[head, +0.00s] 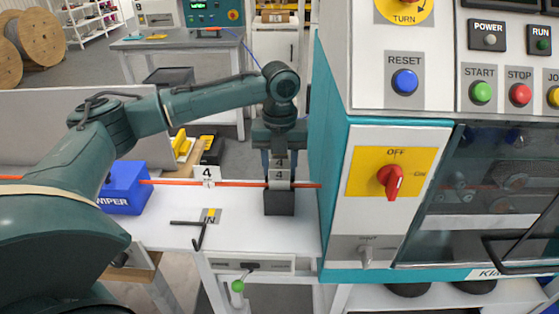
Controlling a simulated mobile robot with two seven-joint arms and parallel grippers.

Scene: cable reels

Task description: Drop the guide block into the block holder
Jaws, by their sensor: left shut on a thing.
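My left gripper (279,174) points straight down with its fingers shut on a grey guide block (279,179) marked 4. Directly below the block is a black block holder (279,204) at the bench's right end, beside the machine. The block's lower edge meets the top of the holder in the picture; I cannot tell whether it is seated or just above. An orange-red cable (238,184) runs across at the block's height. My right gripper is out of view.
A white plate marked 4 (206,174) stands on the bench left of the holder. A blue wiper box (123,189) is further left. A black bent handle (198,234) lies in front. The machine's teal and white housing (336,200) stands close on the right.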

